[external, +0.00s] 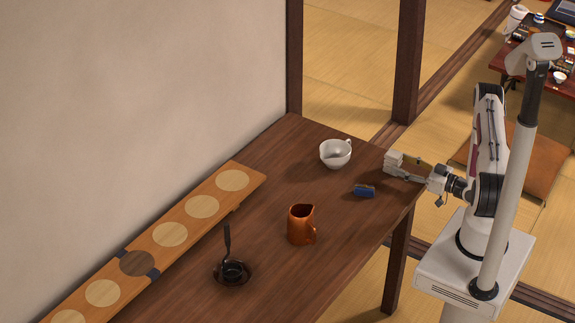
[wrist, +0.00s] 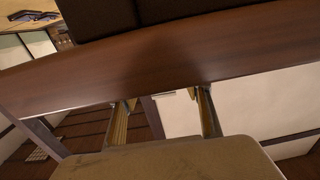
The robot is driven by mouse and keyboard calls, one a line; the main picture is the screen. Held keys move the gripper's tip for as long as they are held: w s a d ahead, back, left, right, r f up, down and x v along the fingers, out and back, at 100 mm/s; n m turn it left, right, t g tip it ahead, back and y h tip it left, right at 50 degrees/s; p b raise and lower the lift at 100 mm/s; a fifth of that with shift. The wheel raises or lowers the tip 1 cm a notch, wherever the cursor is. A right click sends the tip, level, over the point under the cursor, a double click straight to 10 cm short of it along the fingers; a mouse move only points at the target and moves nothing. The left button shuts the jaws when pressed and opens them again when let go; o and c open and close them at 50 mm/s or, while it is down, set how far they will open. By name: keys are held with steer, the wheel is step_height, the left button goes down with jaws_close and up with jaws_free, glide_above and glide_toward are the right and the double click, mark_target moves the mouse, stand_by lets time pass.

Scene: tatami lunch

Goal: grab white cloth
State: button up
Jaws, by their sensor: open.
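I cannot clearly make out a white cloth in either view. A small pale, blocky shape (external: 394,159) shows at the tip of my gripper in the external view, and I cannot tell whether it is cloth or part of the gripper. My gripper (external: 402,172) is at the right end of the brown table, close to the tabletop edge. In the wrist view my gripper (wrist: 166,100) is open, its two fingers apart, with nothing visibly held between them. The table edge (wrist: 150,65) crosses in front of the fingers.
A white cup (external: 335,154) stands left of my gripper, and a small blue object (external: 364,191) lies below it. A copper-brown pitcher (external: 300,226), a dark pot with an upright handle (external: 233,271) and a long wooden board with discs (external: 186,228) are farther left. Bare tabletop lies between.

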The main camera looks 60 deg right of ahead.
mark_target(393, 161)
steer(key=shift+w+a+r, duration=0.1)
steer(key=shift+w, duration=0.55)
steer(key=shift+w+a+r, duration=0.1)
steer(key=shift+w, duration=0.5)
steer(key=shift+w+d, duration=0.1)
steer(key=shift+w, duration=0.75)
steer(key=c, duration=1.2)
